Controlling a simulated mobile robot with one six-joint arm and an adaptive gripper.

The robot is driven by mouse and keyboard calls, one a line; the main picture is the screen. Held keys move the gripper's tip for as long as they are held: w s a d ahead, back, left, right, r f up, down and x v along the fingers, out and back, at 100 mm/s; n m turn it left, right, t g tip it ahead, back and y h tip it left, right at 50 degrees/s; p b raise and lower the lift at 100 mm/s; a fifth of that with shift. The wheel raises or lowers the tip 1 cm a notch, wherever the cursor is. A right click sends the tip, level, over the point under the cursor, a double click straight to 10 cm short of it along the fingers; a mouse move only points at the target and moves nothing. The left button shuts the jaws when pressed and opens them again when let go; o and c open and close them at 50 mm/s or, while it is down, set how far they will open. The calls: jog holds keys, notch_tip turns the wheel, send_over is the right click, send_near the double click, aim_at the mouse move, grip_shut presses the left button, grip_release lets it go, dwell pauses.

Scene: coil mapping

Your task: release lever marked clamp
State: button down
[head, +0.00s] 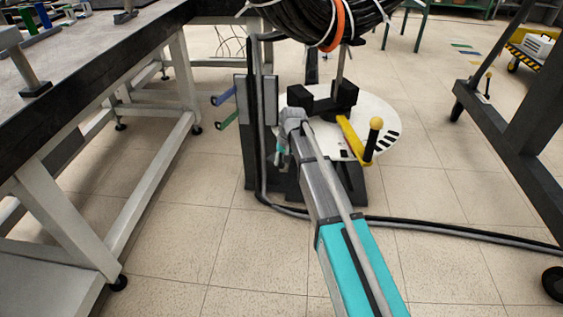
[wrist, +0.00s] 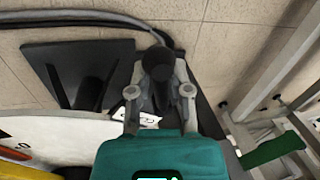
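My gripper (head: 287,135) is low beside a dark upright stand (head: 250,130), seen from behind in the head view. In the wrist view, its grey finger links stand apart on either side of a dark rounded shape (wrist: 158,64). I cannot tell whether this is a lever knob or finger pads, or whether the fingers press on anything. A blue lever (head: 222,97) and a green lever (head: 227,119) stick out at the left; a green handle (wrist: 272,150) shows in the wrist view. No clamp marking is readable.
A black cable coil (head: 315,18) with an orange band hangs above a white round plate (head: 385,105). A workbench (head: 90,60) stands left, and a dark frame (head: 520,110) right. A thick cable (head: 450,233) crosses the tiled floor.

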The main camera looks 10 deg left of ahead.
jog(key=shift+s+a, duration=0.15)
jog(key=shift+s, duration=0.1)
dwell(0.3)
